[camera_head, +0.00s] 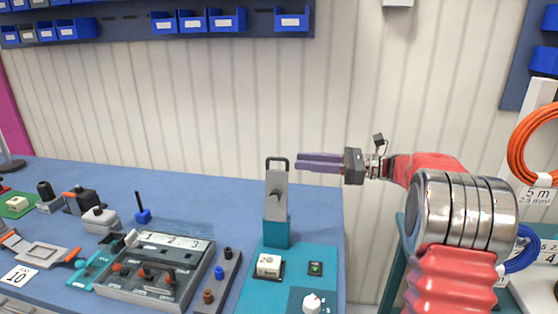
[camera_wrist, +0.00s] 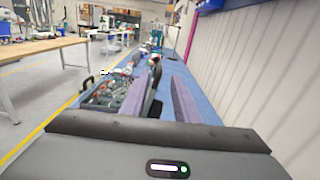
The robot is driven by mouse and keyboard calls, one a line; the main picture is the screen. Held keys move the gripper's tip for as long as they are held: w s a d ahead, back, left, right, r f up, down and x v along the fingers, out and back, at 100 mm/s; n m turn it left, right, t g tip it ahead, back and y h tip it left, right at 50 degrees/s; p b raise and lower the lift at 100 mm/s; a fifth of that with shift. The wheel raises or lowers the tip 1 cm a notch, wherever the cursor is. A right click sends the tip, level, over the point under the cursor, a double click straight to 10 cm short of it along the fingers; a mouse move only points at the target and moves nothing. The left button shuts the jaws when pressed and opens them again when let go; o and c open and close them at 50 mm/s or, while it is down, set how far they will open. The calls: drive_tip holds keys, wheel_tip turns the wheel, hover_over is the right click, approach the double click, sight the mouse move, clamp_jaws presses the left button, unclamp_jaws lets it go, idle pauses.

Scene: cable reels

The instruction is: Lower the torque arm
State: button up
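The torque arm (camera_head: 278,188) is a grey upright lever with a round hub and a black loop handle (camera_head: 277,160) at its top. It stands raised on a teal post (camera_head: 276,233) at the bench. I cannot clearly pick out the torque arm in the wrist view.
Below the post, the teal panel has a box marked 20 (camera_head: 268,266), a green button (camera_head: 315,268) and a white knob (camera_head: 312,303). A numbered switch box (camera_head: 160,265) stands to the left. Orange cable (camera_head: 533,146) hangs at right. The ribbed wall (camera_head: 200,120) is behind.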

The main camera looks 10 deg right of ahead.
sight(280, 159)
drive_tip(key=x, duration=0.7)
drive_tip(key=shift+w+a, duration=0.15)
drive_tip(key=shift+a, duration=0.2)
drive_tip(key=shift+c, duration=0.3)
clamp_jaws()
